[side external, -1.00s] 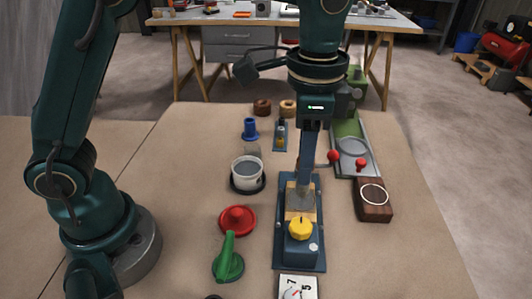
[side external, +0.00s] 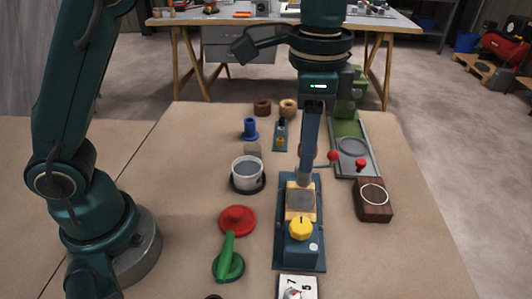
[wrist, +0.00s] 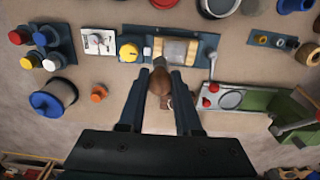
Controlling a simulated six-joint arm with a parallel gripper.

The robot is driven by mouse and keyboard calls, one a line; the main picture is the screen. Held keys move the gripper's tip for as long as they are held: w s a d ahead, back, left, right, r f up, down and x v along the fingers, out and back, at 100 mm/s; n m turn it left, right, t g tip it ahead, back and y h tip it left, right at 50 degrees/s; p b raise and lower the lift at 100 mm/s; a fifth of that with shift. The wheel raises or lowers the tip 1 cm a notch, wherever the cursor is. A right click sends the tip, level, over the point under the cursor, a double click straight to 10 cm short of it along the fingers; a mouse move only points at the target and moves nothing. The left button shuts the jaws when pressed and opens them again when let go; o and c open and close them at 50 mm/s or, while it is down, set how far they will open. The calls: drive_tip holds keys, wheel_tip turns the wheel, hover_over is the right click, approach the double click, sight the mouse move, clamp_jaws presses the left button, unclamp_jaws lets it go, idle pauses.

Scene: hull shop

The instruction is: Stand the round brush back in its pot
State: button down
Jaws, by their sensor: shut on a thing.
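My gripper (wrist: 160,98) is shut on the round brush (wrist: 160,80), whose brown rounded body shows between the fingers in the wrist view, with a grey end beyond. In the side external view my gripper (side external: 307,165) points down, and the grey brush end (side external: 303,178) appears just above the far edge of the blue fixture with a wooden block. A pale round pot (side external: 247,168), grey inside, stands upright on a dark base left of the gripper. Its edge shows at the top of the wrist view (wrist: 217,7). I cannot tell for certain that it is the brush's pot.
The blue fixture (side external: 285,262) carries a yellow knob (side external: 301,228). Right of it are a dark wooden block with a ring (side external: 374,211) and a green-grey device with red knobs (side external: 350,133). A red disc (side external: 237,219) and green handle (side external: 228,252) lie front left.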

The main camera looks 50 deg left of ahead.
idle(0.4)
drive_tip(key=shift+w, duration=0.1)
drive_tip(key=w+a+f+n, duration=0.2)
drive_tip(key=w+a+f, duration=0.1)
drive_tip(key=a, duration=0.7)
drive_tip(key=w+a+f+n, duration=0.2)
drive_tip(key=a+n, duration=0.1)
drive_tip(key=a, duration=0.8)
drive_tip(key=shift+d+f, duration=0.15)
drive_tip(key=shift+f, duration=1.15)
drive_tip(key=shift+d+f, duration=0.15)
drive_tip(key=shift+f, duration=1.1)
drive_tip(key=shift+f, duration=0.55)
drive_tip(key=c, duration=0.9)
unclamp_jaws()
drive_tip(key=shift+r, duration=0.1)
